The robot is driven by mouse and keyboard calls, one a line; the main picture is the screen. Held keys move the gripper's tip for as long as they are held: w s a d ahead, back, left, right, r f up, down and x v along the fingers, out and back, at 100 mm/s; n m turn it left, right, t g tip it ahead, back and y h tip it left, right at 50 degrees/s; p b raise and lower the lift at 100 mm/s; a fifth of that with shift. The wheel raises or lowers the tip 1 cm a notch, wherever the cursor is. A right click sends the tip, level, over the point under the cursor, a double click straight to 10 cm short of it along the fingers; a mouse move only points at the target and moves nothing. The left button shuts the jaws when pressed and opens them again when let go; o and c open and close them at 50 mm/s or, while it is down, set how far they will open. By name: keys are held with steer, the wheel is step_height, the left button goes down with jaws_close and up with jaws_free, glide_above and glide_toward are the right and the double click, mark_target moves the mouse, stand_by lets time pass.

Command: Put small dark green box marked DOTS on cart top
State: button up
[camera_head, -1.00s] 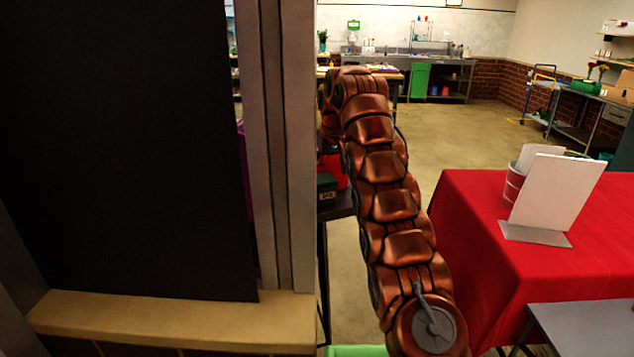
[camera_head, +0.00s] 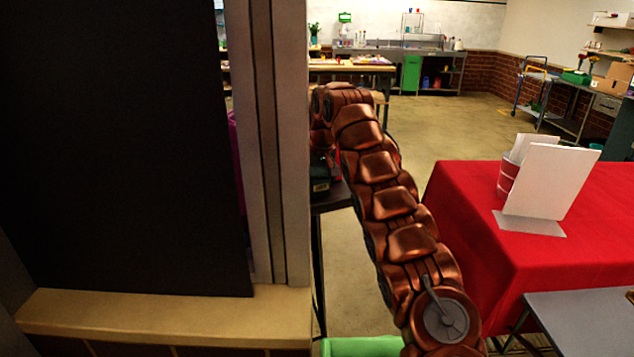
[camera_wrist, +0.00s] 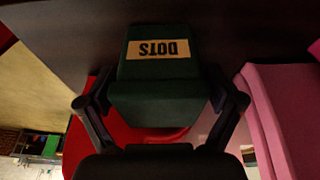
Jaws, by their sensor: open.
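The small dark green box marked DOTS (camera_wrist: 157,87) sits between the two fingers of my gripper (camera_wrist: 160,98) in the wrist view, its label upside down there. The fingers stand apart on either side of it; I cannot tell whether they touch it. In the head view the box (camera_head: 320,186) shows small on a dark table, partly cut off by a grey post, and my gripper is hidden behind my arm. A blue-framed cart (camera_head: 532,84) stands far off at the back right.
A pink box (camera_wrist: 262,112) is close to the right finger in the wrist view, and a red item (camera_wrist: 78,135) lies beyond the green box. The grey post (camera_head: 272,150) rises left of my arm. A red-covered table (camera_head: 470,215) stands at right. Open floor (camera_head: 455,135) lies behind.

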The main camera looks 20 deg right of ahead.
mark_target(317, 168)
steer(key=shift+w+f, duration=0.1)
steer(key=shift+f, duration=0.25)
steer(key=shift+c, duration=0.3)
steer(key=c, duration=1.2)
steer(key=shift+w+a+r, duration=0.1)
steer(key=shift+r, duration=0.35)
steer(key=r+p, duration=1.3)
steer(key=r, duration=0.4)
steer(key=shift+s, duration=0.2)
